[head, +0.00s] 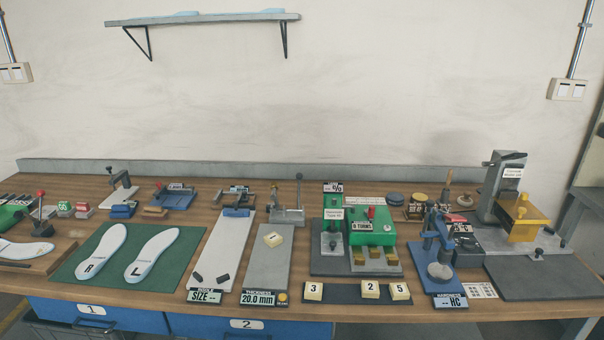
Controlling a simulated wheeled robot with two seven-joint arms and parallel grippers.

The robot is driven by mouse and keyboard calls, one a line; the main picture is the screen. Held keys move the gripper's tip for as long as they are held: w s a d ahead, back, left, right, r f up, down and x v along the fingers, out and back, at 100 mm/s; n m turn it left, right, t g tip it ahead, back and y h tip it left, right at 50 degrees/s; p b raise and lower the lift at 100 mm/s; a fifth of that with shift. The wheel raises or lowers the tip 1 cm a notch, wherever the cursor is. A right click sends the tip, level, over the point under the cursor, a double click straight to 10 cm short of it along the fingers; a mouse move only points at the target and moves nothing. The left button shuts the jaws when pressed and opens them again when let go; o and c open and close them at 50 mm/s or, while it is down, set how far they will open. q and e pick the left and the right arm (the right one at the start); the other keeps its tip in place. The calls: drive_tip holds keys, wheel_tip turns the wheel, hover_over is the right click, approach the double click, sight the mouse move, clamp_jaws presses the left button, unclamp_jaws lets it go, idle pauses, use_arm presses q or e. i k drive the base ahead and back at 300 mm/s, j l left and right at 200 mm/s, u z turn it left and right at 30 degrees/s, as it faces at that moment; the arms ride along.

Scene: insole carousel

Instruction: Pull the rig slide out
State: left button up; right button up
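A test rig with a grey column (497,188) and a yellow bracket (522,219) stands at the right end of the bench. A dark flat plate (545,280) with a small knob (538,253) lies in front of it; this may be the rig slide, but I cannot tell for sure. Whether the plate is in or out along its base is unclear. A small label on the rig's column is too small to read. Neither of my grippers shows in the head view.
Two insoles marked R (101,252) and L (151,254) lie on a green mat (190,266). A blue hardness press (438,250) stands left of the plate. A green machine (371,228) and numbered blocks sit mid-bench. A wall shelf (204,19) hangs above.

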sight(331, 244)
drive_tip(key=u, duration=0.3)
drive_tip(key=l+u, duration=0.85)
drive_tip(key=u, duration=0.2)
drive_tip(key=k+l+u, duration=0.1)
drive_tip(key=l, duration=0.3)
drive_tip(key=k+l+u, duration=0.15)
drive_tip(key=l, duration=0.25)
drive_tip(key=k+l+u, duration=0.1)
drive_tip(key=l, duration=0.25)
drive_tip(key=k+l+u, duration=0.25)
drive_tip(key=k+l, duration=0.2)
drive_tip(key=l, duration=0.25)
drive_tip(key=k+l, duration=0.25)
drive_tip(key=l, duration=0.2)
drive_tip(key=k+l, duration=0.2)
drive_tip(key=l, duration=0.25)
drive_tip(key=k+l, duration=0.25)
drive_tip(key=l, duration=0.15)
drive_tip(key=k+l, duration=0.25)
drive_tip(key=l, duration=0.2)
drive_tip(key=u, duration=0.05)
